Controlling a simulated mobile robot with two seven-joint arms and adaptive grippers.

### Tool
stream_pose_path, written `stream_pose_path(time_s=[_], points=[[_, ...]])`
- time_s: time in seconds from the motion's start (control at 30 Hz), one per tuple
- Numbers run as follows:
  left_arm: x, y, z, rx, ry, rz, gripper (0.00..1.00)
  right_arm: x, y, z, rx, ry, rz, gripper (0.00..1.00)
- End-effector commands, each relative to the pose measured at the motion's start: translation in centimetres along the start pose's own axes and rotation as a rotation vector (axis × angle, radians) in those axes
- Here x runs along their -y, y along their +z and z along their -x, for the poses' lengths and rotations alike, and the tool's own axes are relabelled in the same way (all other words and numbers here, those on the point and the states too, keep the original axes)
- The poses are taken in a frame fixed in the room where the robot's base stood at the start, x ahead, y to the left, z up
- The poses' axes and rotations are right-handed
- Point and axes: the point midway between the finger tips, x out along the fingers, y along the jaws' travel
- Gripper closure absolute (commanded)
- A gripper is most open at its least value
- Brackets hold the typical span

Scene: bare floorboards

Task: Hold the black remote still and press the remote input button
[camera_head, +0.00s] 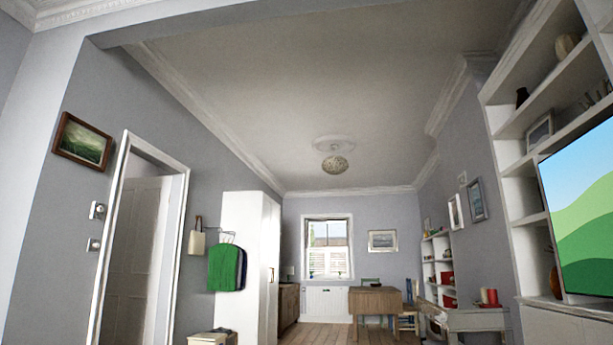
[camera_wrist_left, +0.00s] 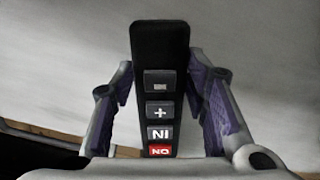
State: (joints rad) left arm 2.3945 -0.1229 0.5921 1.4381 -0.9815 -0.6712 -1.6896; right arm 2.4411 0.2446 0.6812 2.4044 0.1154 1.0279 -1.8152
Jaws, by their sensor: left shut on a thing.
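The black remote (camera_wrist_left: 161,55) stands upright in the left wrist view, between the two purple-padded fingers of my left gripper (camera_wrist_left: 161,110). The gripper is shut on it. Its button face is toward the camera. A grey button with a small unclear marking (camera_wrist_left: 160,80) is uppermost, then a plus button (camera_wrist_left: 160,111), then a button (camera_wrist_left: 160,133) whose letters look like IN turned around. A red button (camera_wrist_left: 160,151) is lowest, its letters like ON turned around. The remote's lower end is hidden by the gripper. Neither gripper nor the remote shows in the head view.
A screen with green hills and blue sky (camera_head: 583,212) is at the right, by white shelves (camera_head: 515,150). A door (camera_head: 135,245) stands at the left. A wooden table (camera_head: 375,302) and a grey side table (camera_head: 478,320) are farther back. Some floorboards (camera_head: 325,334) show between.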

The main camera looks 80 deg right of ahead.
Motion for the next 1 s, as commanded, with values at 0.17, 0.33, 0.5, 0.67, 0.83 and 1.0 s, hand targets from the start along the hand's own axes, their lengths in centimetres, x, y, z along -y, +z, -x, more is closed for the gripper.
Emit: stream_pose_path(time_s=[0.17, 0.33, 0.5, 0.67, 0.83, 1.0], points=[[0.0, 0.0, 0.0, 0.0, 0.0, 0.0, 0.9, 0.0, 0.0, 0.0, 0.0, 0.0, 0.0, 1.0], [0.0, 0.0, 0.0, 0.0, 0.0, 0.0, 0.45, 0.0, 0.0, 0.0, 0.0, 0.0, 0.0, 1.0], [0.0, 0.0, 0.0, 0.0, 0.0, 0.0, 0.35, 0.0, 0.0, 0.0, 0.0, 0.0, 0.0, 1.0], [0.0, 0.0, 0.1, 0.0, 0.0, 0.0, 0.35, 0.0, 0.0, 0.0, 0.0, 0.0, 0.0, 1.0], [0.0, 0.1, 2.6, 0.004, -0.001, -0.001, 0.35, 0.0, 0.0, 0.0, 0.0, 0.0, 0.0, 1.0], [0.0, 0.1, 7.3, 0.004, -0.003, 0.0, 0.35, 0.0, 0.0, 0.0, 0.0, 0.0, 0.0, 1.0]])
